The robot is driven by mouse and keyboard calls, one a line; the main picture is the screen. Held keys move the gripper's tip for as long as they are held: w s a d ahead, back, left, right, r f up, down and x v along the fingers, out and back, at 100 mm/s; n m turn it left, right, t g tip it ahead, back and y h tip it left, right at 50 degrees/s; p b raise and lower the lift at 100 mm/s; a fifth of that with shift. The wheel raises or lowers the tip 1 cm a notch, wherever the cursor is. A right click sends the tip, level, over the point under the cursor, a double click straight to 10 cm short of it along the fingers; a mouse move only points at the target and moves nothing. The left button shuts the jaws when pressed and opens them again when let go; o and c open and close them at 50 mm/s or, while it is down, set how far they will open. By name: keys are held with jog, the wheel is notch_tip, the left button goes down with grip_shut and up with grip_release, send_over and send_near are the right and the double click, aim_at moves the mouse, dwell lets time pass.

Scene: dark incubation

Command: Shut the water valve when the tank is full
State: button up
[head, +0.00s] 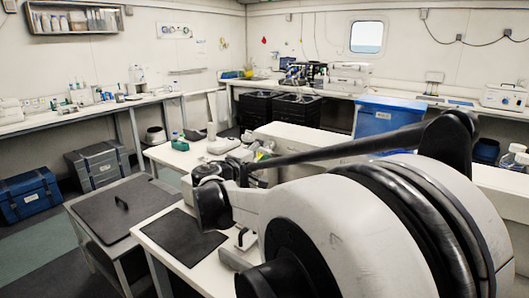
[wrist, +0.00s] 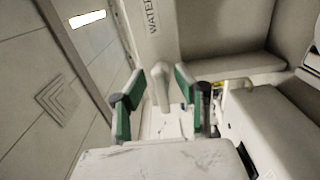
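In the wrist view, a pale panel or pipe marked with letters starting "WATE" (wrist: 151,18) runs up the top middle. A pale lever-like handle (wrist: 163,92), which looks like the water valve's handle, points down from it. My gripper (wrist: 160,95) is open, with its green-padded fingers on either side of the handle. I see gaps beside the handle, and the fingers do not appear closed on it. In the head view my arm covers the gripper and the valve. I cannot make out the water tank or its level in either view.
In the head view, a white bench with a black mat (head: 180,237) stands in front, beside a dark-topped cart (head: 112,212). A blue bin (head: 388,116) and black crates (head: 296,110) stand behind. Blue (head: 29,196) and grey (head: 97,165) cases sit on the floor at left.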

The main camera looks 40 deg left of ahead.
jog(key=s, duration=1.2)
jog(key=shift+d, duration=0.2)
jog(key=shift+w, duration=0.1)
